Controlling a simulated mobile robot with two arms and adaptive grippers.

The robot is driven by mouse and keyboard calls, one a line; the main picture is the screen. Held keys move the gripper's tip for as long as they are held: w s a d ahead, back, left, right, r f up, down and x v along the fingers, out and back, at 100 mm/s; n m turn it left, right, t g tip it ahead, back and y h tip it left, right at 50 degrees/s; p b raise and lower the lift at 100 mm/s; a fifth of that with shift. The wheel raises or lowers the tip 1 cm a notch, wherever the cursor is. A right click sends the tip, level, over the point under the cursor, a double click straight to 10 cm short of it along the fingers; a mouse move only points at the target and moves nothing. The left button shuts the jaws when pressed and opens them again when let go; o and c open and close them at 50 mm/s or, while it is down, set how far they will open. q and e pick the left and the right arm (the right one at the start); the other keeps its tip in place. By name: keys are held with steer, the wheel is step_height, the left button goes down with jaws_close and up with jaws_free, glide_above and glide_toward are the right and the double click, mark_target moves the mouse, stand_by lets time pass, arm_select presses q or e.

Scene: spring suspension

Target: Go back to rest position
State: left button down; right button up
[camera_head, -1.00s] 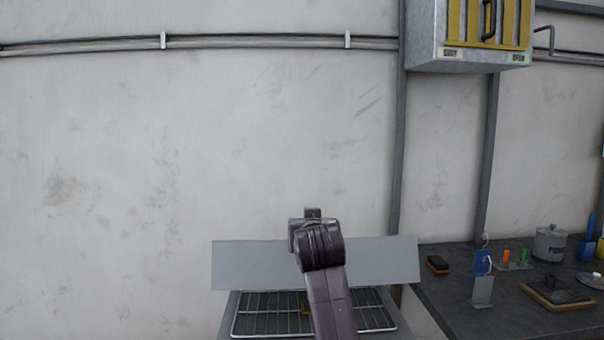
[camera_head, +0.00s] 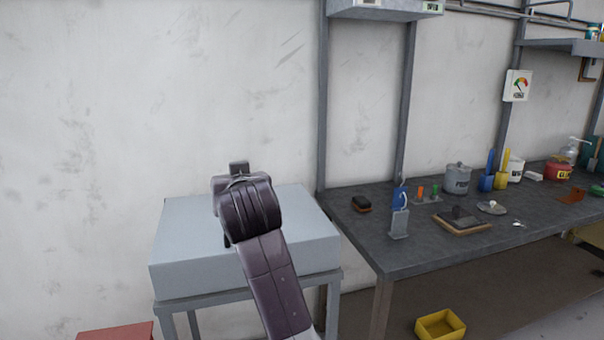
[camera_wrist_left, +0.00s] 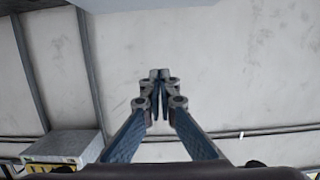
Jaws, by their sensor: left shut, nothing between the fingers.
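My left arm (camera_head: 255,225) rises from the bottom of the head view and ends in front of the grey box; its gripper fingers are hidden there. In the left wrist view my left gripper (camera_wrist_left: 159,75) is shut and empty, its fingertips together against the background of the pale wall (camera_wrist_left: 230,70). The grey box (camera_head: 300,262) stands on a metal stand with its top closed, partly hidden behind my arm. My right gripper is not in view.
A dark workbench (camera_head: 400,255) to the right carries a grey pot (camera_head: 457,180), a blue tag stand (camera_head: 399,222) and other small items. A yellow bin (camera_head: 440,325) is below it, and a red object (camera_head: 115,333) is at bottom left.

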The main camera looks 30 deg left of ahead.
arm_select(q)
steer(key=s+d+f+m+h, duration=0.1)
steer(key=d+f+m+h, duration=0.45)
steer(key=f, duration=0.85)
steer(key=s+d+f+m+h, duration=0.25)
steer(key=d+f, duration=0.65)
steer(key=f, duration=0.6)
steer(key=s+d+f+m+g+h, duration=0.25)
steer(key=s+d+f, duration=0.45)
steer(key=s+f, duration=0.35)
steer(key=s+d+f+m+g+h, duration=0.2)
steer(key=s+d+f+g, duration=0.2)
steer(key=s+d+f, duration=0.6)
step_height(320, 180, down, 23)
steer(key=s+a+g, duration=0.1)
steer(key=s+a, duration=0.1)
steer(key=a, duration=0.1)
steer(key=s+a+f+g, duration=0.1)
steer(key=s+a+f, duration=0.1)
steer(key=s+f, duration=1.5)
steer(key=shift+s+a, duration=0.3)
steer(key=shift+s, duration=0.05)
